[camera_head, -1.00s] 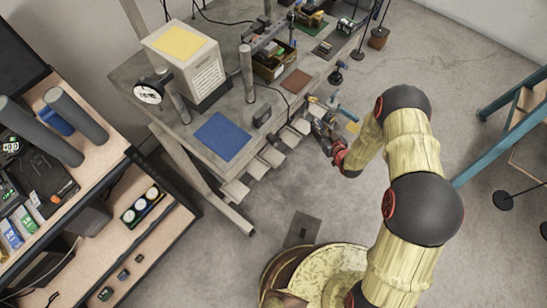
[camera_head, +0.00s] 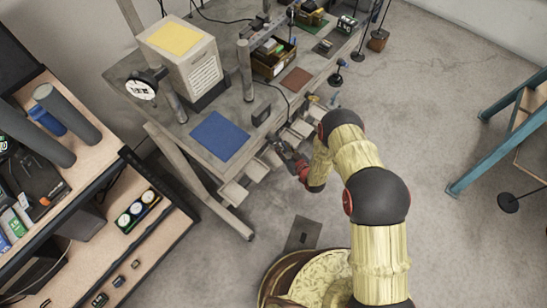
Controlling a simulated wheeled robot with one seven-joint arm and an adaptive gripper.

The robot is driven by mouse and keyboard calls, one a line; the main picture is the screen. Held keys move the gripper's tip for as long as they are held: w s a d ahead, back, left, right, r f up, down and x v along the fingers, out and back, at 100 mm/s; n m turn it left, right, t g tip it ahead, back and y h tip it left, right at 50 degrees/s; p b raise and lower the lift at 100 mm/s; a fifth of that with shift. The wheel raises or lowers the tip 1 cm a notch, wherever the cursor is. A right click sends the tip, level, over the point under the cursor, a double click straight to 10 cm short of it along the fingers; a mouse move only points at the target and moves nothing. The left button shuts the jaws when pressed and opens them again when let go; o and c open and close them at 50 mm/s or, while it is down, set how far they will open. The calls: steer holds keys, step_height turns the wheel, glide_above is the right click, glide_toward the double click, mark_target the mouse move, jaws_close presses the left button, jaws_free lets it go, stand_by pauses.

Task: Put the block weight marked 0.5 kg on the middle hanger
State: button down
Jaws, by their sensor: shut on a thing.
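My gripper (camera_head: 283,148) is at the front edge of the grey workbench (camera_head: 178,130), close to the row of pale square plates there. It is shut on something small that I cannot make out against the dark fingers. No 0.5 kg marking is readable anywhere. Small dark blocks (camera_head: 119,280) sit on the lower wooden shelf at the lower left; their markings are too small to read. I cannot tell which thing is the middle hanger; the gripper and arm cover part of the bench's front edge.
A teal frame (camera_head: 490,140) stands at the right. Open floor (camera_head: 430,110) lies between.

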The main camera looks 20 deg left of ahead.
steer(key=b, duration=0.2)
glide_above(274, 159)
step_height(274, 159, down, 5)
steer(key=shift+f, duration=0.1)
steer(key=shift+a+f+b, duration=0.2)
steer(key=shift+f+b, duration=0.45)
steer(key=shift+f, duration=0.95)
steer(key=shift+f, duration=0.2)
steer(key=c, duration=1.7)
jaws_free()
steer(key=shift+s+d+r, duration=0.15)
steer(key=shift+r, duration=0.1)
steer(key=p+v, duration=0.3)
steer(key=v, duration=0.8)
steer(key=shift+s+d+r, duration=0.15)
steer(key=shift+s+d, duration=0.05)
steer(key=shift+d, duration=0.05)
